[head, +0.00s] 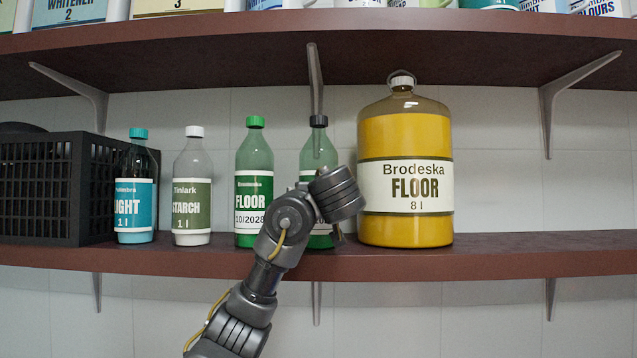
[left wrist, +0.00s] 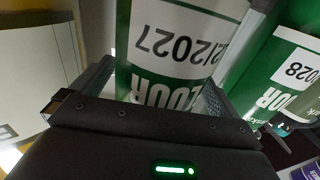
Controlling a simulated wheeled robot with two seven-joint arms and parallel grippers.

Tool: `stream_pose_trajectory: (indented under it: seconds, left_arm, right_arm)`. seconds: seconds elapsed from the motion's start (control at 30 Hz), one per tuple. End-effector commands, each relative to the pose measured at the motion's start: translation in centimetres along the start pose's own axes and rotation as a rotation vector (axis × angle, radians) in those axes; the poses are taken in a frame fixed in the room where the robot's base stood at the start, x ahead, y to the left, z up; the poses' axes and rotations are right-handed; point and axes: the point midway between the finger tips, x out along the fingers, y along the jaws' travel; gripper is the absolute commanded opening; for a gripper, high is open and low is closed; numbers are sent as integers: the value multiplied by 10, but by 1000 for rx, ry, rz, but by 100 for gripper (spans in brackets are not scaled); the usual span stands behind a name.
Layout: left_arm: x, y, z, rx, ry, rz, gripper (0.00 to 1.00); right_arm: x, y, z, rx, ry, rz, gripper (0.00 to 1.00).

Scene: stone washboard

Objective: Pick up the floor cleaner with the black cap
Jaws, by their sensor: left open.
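The floor cleaner with the black cap (head: 318,150) is a green bottle standing upright on the middle shelf, its lower part mostly hidden behind my left arm. My left gripper (head: 338,228) is in front of it, its fingers largely hidden in the head view. In the left wrist view the bottle's label (left wrist: 172,45), upside down with a date ending 2027, lies between the two open fingers (left wrist: 155,90). I cannot tell if either finger touches it. A similar floor bottle with a green cap (head: 254,160) stands just left; its label shows 10/2028. My right gripper is not in view.
A large yellow jug (head: 405,140) stands close on the right. Starch (head: 192,165) and light (head: 136,190) bottles and a black crate (head: 45,185) stand to the left. An upper shelf (head: 220,50) with brackets hangs above. The shelf right of the jug (head: 540,245) is clear.

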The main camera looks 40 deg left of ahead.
Motion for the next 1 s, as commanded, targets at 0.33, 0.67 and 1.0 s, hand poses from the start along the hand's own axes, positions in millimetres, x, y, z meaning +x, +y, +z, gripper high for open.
stream_pose_trajectory:
  seconds: [0.33, 0.67, 1.0]
  left_arm:
    - [4, 1, 1, 0, 0, 2, 93]
    - [4, 0, 1, 0, 0, 1, 50]
    - [3, 0, 0, -2, 2, 2, 29]
  right_arm:
    - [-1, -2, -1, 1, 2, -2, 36]
    - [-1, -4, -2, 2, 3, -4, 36]
    - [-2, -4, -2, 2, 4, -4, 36]
